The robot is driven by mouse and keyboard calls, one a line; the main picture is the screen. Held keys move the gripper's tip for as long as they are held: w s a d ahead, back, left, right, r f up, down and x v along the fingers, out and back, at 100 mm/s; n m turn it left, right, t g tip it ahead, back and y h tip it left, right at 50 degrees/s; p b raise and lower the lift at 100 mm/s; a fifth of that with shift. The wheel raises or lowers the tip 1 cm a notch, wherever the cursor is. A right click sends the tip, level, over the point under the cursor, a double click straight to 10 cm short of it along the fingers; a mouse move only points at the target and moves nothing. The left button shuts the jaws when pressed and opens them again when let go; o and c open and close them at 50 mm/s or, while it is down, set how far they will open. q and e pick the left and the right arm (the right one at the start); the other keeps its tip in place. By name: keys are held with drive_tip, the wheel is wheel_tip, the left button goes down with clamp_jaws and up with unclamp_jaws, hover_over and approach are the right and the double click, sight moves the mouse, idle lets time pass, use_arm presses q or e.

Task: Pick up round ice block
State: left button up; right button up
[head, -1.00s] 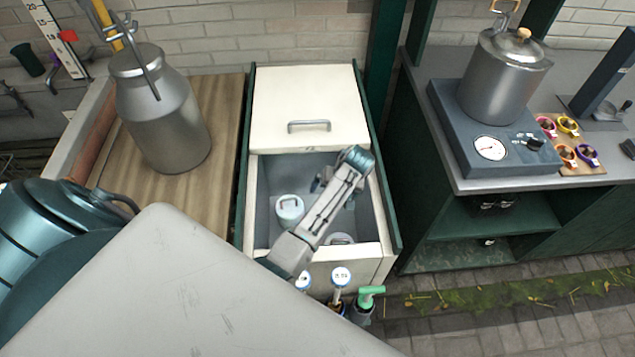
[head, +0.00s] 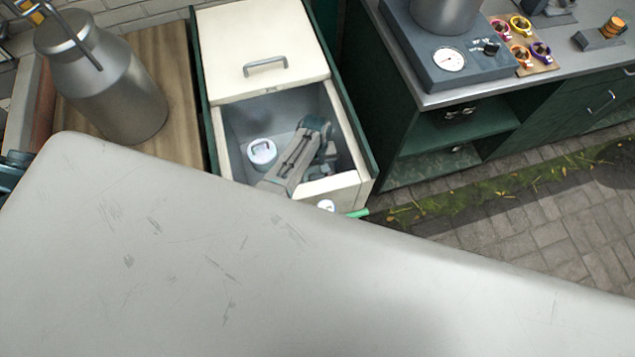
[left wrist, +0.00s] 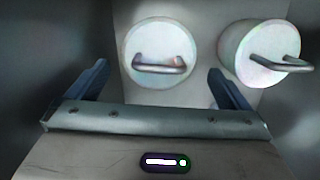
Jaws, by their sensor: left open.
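Two round white ice blocks with grey metal handles show in the left wrist view: a round ice block (left wrist: 155,42) ahead between my fingers, and a second block (left wrist: 258,45) to the right, beyond the right finger. In the head view, one round block (head: 262,153) sits on the floor of the open bin; the other is hidden, probably by my arm. My left gripper (left wrist: 157,82) is open and empty. Its fingers stand either side of the first block's handle in the picture, apparently short of it. My arm reaches down into the bin in the head view. My right gripper is not in view.
The bin's cream lid (head: 262,45) covers its back half. The bin walls (head: 349,130) closely surround my arm. A metal milk churn (head: 100,80) stands on the wooden top at left. A counter with a gauge unit (head: 450,60) stands at right.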

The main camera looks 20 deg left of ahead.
use_arm(q)
drive_tip(key=shift+s+d+f, duration=0.15)
drive_tip(key=shift+s+f, duration=0.05)
drive_tip(key=shift+f, duration=1.1)
drive_tip(key=shift+s+d+f, duration=0.1)
drive_tip(key=shift+s+f, duration=0.1)
drive_tip(key=shift+f, duration=1.05)
drive_tip(key=c, duration=1.6)
drive_tip(key=shift+c, duration=0.4)
drive_tip(key=shift+r, duration=0.1)
